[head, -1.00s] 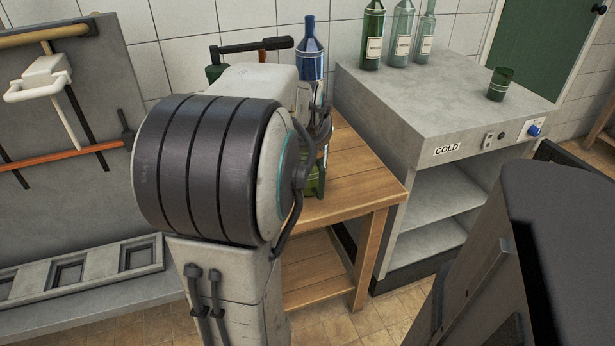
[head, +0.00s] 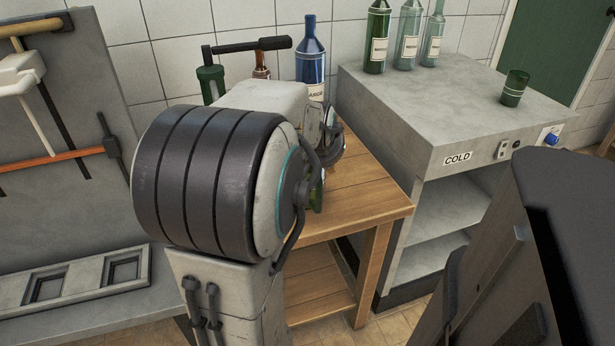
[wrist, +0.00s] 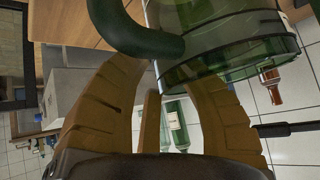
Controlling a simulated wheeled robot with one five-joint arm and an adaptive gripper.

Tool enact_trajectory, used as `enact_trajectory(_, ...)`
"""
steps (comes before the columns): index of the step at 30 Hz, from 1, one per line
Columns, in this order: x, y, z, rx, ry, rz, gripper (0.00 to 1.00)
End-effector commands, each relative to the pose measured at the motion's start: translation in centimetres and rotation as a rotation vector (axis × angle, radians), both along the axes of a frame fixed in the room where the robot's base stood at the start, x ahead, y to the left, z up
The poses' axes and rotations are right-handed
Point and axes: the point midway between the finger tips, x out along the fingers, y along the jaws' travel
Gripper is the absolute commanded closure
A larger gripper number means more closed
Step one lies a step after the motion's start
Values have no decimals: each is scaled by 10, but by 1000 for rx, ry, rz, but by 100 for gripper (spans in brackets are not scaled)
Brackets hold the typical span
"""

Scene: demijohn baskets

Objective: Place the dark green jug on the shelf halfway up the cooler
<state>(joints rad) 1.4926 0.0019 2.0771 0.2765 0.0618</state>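A green glass jug fills the upper right of the wrist view (wrist: 225,45), seen sideways, with its thick dark green handle (wrist: 150,42) in front of my fingers. My gripper (wrist: 155,65) has its two tan fingers spread apart, close to the handle; I see no firm grip on it. In the head view only a green sliver of the jug (head: 317,195) shows above the wooden table, and my arm hides the rest and the gripper. The grey cooler (head: 425,120), marked COLD, stands right of the table. Its open front shows a shelf halfway up (head: 440,247).
Several bottles stand on the cooler's top, with a dark green cup (head: 513,88) near its right side. A blue bottle (head: 310,60) and a brown bottle (head: 261,70) stand at the back of the wooden table (head: 375,200). The visible part of the cooler's shelf is bare.

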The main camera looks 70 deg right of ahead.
Motion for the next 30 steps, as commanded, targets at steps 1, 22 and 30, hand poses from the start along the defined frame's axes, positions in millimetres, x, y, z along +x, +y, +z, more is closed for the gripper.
enact_trajectory(1, 0, 1, -2, -1, -1, 0, 69)
enact_trajectory(22, 0, 1, -1, 0, -1, 1, 100)
enact_trajectory(30, 1, 0, 1, -7, -2, 0, 100)
